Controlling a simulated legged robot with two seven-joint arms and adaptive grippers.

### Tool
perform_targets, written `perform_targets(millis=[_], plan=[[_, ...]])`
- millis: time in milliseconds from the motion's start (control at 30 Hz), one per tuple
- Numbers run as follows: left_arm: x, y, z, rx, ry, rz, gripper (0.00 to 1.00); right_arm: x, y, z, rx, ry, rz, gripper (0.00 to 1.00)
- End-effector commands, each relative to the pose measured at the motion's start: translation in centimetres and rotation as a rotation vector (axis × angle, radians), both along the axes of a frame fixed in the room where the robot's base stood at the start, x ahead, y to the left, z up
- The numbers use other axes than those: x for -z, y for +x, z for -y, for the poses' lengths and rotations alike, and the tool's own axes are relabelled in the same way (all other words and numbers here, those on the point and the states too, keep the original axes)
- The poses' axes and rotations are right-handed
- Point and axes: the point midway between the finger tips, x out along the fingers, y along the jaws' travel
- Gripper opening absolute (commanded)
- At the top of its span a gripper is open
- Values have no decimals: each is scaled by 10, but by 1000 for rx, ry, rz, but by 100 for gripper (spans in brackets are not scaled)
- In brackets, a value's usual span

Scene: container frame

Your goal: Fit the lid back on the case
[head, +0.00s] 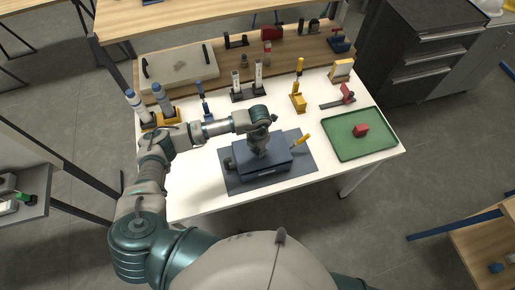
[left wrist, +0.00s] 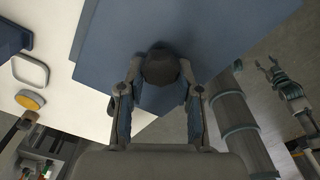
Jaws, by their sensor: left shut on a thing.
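The blue-grey case (head: 264,172) is on a dark mat (head: 300,172) in the middle of the white table. Its blue lid (head: 280,157) is at the top of the case, and I cannot tell whether it is fully seated. My left gripper (head: 260,148) is above the lid. In the left wrist view my left gripper (left wrist: 160,90) is shut on the lid's dark round knob (left wrist: 160,67), with the blue lid (left wrist: 215,35) beyond it. My right gripper (left wrist: 269,68) shows only in the left wrist view, away from the case, with its fingers apart.
A green tray (head: 345,146) with a red block (head: 361,130) is at the right. Several tools and holders stand along the back. The table's front strip is clear.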

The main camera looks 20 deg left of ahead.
Motion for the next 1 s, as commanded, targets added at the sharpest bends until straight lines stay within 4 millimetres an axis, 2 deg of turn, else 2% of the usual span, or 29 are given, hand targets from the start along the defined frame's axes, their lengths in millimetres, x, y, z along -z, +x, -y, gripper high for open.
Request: perform_targets(millis=[667,700,767,800,1000], plan=[[17,0,0,0,0,0,0,14,-1,-2,0,2,-1,60],[16,0,0,0,0,0,44,13,-1,-2,0,2,-1,60],[15,0,0,0,0,0,59,13,-1,-2,1,3,-1,60],[15,0,0,0,0,0,63,13,-1,-3,1,3,-1,60],[15,0,0,0,0,0,63,13,-1,-3,1,4,-1,60]])
